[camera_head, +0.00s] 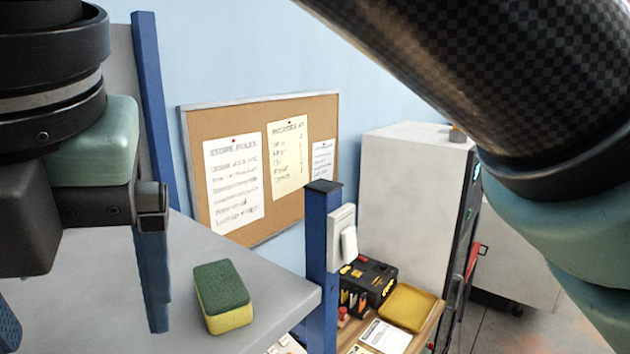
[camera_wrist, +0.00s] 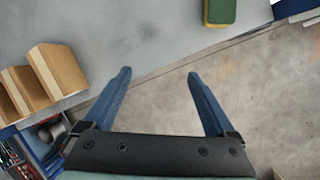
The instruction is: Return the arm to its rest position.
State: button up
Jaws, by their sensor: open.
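My gripper (camera_head: 83,330) hangs at the left of the head view, over the grey bench top (camera_head: 276,285). In the wrist view my gripper (camera_wrist: 159,73) shows its two blue fingers spread apart with nothing between them. A green and yellow sponge (camera_head: 222,297) lies on the bench top, to the right of the fingers and apart from them. It also shows at the top of the wrist view (camera_wrist: 220,10). My dark arm link crosses the upper right of the head view.
A blue post (camera_head: 322,260) with a white switch (camera_head: 343,235) rises at the bench corner. Beyond it are a black toolbox (camera_head: 368,283), a yellow cloth (camera_head: 408,307) and a white cabinet (camera_head: 405,195). Tan boxes (camera_wrist: 57,70) stand at the left of the wrist view.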

jog(key=w+a+r+m+t+y+b, duration=0.4)
jog(key=w+a+m+t+y+b, duration=0.3)
jog(key=a+m+y, duration=0.3)
jog(key=d+f+m+t+h+b, duration=0.2)
jog(key=d+m+t+h+b, duration=0.2)
jog(key=d+m, duration=0.7)
jog(key=d+f+m+t+h+b, duration=0.3)
jog(key=d+m+t+h, duration=0.5)
jog(key=m, duration=1.1)
jog(key=d+t+b, duration=0.1)
jog(key=d+t, duration=0.3)
jog(key=t, duration=0.1)
jog(key=shift+d+f+m+t+h+b, duration=0.2)
jog(key=shift+f+m+t+h+b, duration=0.1)
jog(key=shift+h, duration=0.1)
jog(key=shift+w, duration=0.15)
